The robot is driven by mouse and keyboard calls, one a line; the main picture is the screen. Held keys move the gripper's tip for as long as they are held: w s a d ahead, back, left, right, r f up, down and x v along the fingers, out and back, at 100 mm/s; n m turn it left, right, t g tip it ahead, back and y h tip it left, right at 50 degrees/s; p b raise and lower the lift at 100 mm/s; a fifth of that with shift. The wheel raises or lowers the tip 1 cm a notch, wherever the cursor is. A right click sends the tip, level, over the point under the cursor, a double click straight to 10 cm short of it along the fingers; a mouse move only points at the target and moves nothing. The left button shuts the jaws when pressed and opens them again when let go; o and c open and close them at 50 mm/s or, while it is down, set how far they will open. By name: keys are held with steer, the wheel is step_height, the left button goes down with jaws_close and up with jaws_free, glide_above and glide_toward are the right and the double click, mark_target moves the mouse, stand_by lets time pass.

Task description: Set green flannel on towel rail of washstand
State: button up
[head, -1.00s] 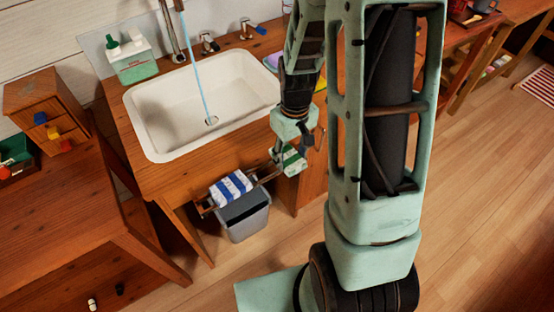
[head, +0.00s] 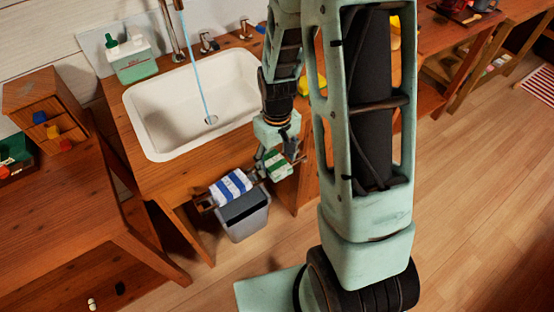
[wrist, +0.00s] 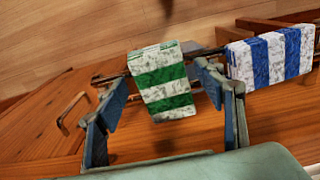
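The green and white striped flannel (wrist: 165,92) appears draped over the dark towel rail (wrist: 208,52) on the front of the washstand (head: 150,178). In the head view the flannel (head: 277,167) hangs to the right of a blue and white striped cloth (head: 231,185), with a gap between them. My gripper (wrist: 163,85) is open, with one finger on each side of the green flannel. Small gaps show between the fingers and the cloth in the wrist view. In the head view my gripper (head: 268,157) partly hides the rail's right part.
A grey bin (head: 243,217) stands under the rail. The white basin (head: 180,130) with running water is above it. A green and white box (head: 130,60) stands at the back left. A wooden side table (head: 75,215) is close on the left. Floor to the right is clear.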

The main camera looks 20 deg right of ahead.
mark_target(277, 164)
step_height(277, 164, up, 12)
steer(key=p, duration=0.1)
steer(key=shift+r+p, duration=0.2)
steer(key=shift+p, duration=0.2)
stand_by(0.6)
